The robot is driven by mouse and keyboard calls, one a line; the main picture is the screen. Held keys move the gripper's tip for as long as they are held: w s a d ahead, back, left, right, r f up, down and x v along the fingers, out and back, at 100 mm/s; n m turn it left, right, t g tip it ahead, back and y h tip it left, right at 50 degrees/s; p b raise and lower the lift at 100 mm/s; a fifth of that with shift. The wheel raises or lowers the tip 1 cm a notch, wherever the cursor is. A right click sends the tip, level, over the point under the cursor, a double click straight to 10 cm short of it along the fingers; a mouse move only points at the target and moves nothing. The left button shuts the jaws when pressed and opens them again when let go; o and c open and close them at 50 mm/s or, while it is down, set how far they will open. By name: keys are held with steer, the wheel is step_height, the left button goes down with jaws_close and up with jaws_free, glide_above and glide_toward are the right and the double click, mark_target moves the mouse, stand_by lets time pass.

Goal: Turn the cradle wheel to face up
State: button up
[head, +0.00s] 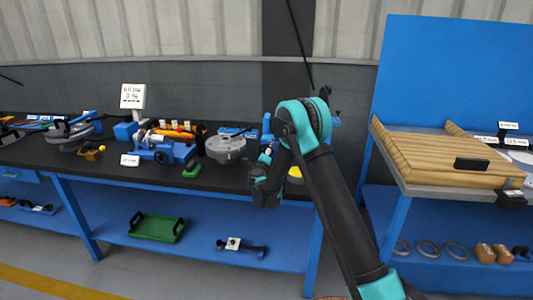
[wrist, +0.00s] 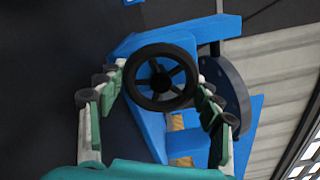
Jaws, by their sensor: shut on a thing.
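A black spoked wheel (wrist: 161,83) fills the middle of the wrist view, on the front of a blue cradle (wrist: 205,31). The wheel's face is turned toward the wrist camera. My gripper (wrist: 160,72) has its green fingers on the left and right sides of the rim, shut on the wheel. A dark grey round disc (wrist: 232,88) shows on the cradle's right side. In the head view my gripper (head: 266,160) is at the right end of the dark bench, and part of the blue cradle (head: 267,124) shows behind it. The wheel is hidden there by my arm.
On the bench (head: 115,171), a grey round housing (head: 226,147) and a blue vise-like fixture (head: 165,150) stand left of my gripper. A green tray (head: 157,227) lies on the lower shelf. A wooden slatted board (head: 440,157) lies on another bench at right.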

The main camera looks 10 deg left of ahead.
steer(key=shift+n, duration=0.8)
steer(key=o, duration=1.2)
steer(key=shift+c, duration=0.2)
